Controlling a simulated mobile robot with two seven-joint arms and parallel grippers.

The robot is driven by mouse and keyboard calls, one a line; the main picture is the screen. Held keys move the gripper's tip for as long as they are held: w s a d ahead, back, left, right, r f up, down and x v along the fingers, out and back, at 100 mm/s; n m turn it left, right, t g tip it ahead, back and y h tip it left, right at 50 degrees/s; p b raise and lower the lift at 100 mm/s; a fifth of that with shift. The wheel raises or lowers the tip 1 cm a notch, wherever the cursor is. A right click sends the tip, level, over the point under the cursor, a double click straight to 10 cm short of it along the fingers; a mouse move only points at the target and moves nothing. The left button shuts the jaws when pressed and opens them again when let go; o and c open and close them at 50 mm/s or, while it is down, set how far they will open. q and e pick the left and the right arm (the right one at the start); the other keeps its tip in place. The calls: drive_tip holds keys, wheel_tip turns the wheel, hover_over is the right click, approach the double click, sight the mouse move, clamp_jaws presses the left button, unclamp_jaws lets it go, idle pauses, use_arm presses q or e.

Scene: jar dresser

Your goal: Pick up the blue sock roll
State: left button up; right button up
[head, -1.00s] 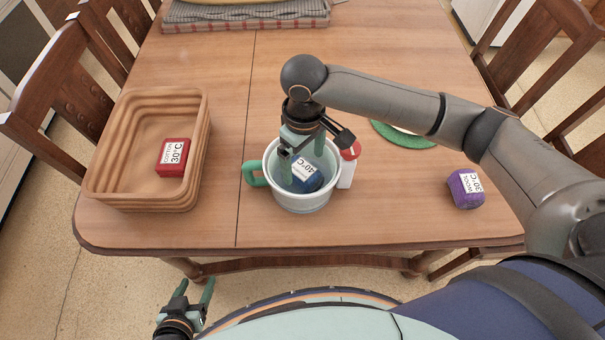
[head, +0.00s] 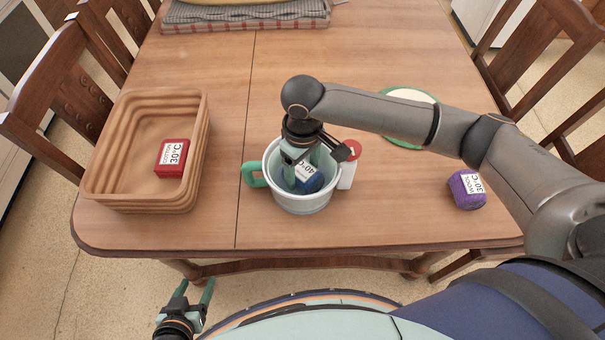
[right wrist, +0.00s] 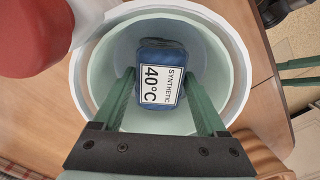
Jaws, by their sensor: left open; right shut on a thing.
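The blue sock roll (head: 311,184) lies in the white bucket (head: 303,206), which has a green handle. Its white label reads SYNTHETIC 40°C in the right wrist view (right wrist: 160,78). My right gripper (head: 304,176) reaches down into the bucket from above. Its green fingers sit on either side of the roll and are shut on it in the right wrist view (right wrist: 160,90). My left gripper (head: 194,290) is open and empty in front of the table, below its front edge.
A tan basket (head: 98,190) at the left holds a red cotton roll (head: 172,158). A white bottle with a red cap (head: 351,150) stands just right of the bucket. A purple wool roll (head: 467,189) lies at the right. A green-rimmed plate (head: 408,95) is partly behind my right arm.

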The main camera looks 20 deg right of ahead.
drive_tip(key=shift+r, duration=0.15)
drive_tip(key=c, duration=0.6)
